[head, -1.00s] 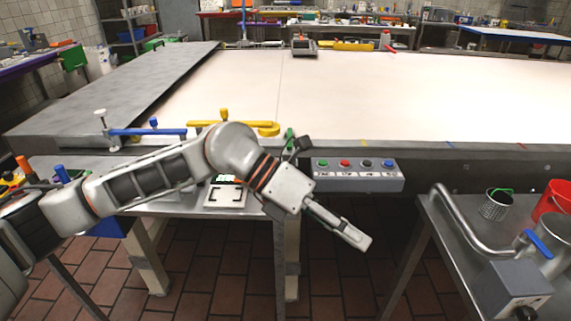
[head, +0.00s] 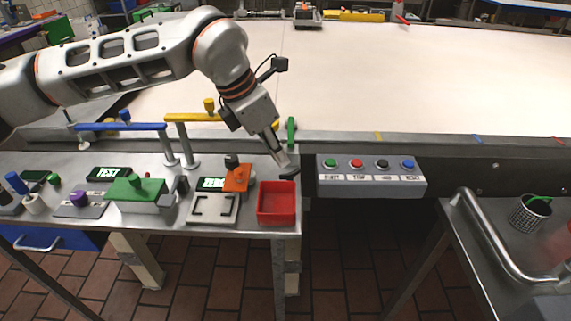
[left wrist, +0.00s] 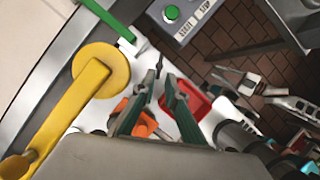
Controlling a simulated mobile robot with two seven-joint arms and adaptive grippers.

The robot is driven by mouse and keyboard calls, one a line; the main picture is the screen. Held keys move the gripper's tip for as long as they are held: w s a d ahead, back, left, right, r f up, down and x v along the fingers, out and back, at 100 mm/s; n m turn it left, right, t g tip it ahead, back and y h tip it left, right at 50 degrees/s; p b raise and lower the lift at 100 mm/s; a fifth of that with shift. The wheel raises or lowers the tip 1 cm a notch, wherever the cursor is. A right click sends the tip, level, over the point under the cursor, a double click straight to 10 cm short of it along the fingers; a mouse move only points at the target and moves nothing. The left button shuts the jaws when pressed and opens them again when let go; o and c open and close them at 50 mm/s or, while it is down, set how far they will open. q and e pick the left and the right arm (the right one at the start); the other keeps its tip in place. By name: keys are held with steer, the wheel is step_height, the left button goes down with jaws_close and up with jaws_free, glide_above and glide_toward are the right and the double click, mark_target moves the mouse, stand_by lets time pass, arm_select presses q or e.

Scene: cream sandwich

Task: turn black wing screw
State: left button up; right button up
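My left gripper (head: 284,164) reaches down over the rear right corner of the steel table. In the left wrist view its two green-grey fingers (left wrist: 161,82) are apart, with a gap between them. A small dark piece (head: 290,175), which looks like the black wing screw, is right by the fingertips, behind the red tray. In the left wrist view a thin dark part (left wrist: 160,62) shows just at the finger ends; I cannot tell whether they touch it. What looks like my right gripper (left wrist: 238,80) is small at the right of the left wrist view, away from the table.
A red tray (head: 276,214) stands just in front of the left gripper. An orange piece with a black knob (head: 236,179) and a green block (head: 138,189) are to its left. Yellow (head: 192,118) and blue (head: 120,127) levers stand behind. A button box (head: 371,182) is at right.

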mark_target(289, 172)
arm_select(q)
steer(key=x, duration=0.4)
steer(key=shift+f, duration=0.2)
steer(key=shift+w+d+f, duration=0.1)
steer(key=shift+f, duration=0.2)
steer(key=shift+w+f, duration=0.1)
steer(key=shift+c, duration=1.4)
jaws_close()
steer(key=shift+d+n+p, duration=0.1)
steer(key=shift+n+p, duration=0.35)
steer(key=shift+n, duration=0.25)
steer(key=shift+s+n+t+y+p, duration=0.2)
steer(key=shift+n+t+y+p, duration=0.15)
steer(key=shift+n, duration=0.25)
steer(key=shift+d+n+t, duration=0.1)
steer(key=shift+n+t, duration=0.15)
steer(key=shift+n, duration=0.45)
steer(key=shift+n+y+p, duration=0.35)
steer(key=shift+n, duration=0.35)
arm_select(e)
steer(key=shift+w+a+r, duration=0.1)
steer(key=shift+w+r, duration=0.05)
steer(key=shift+r, duration=0.3)
steer(key=shift+w+a+r, duration=0.1)
steer(key=shift+r, duration=0.35)
arm_select(q)
steer(key=shift+n, duration=0.3)
arm_select(e)
steer(key=shift+w+r, duration=0.15)
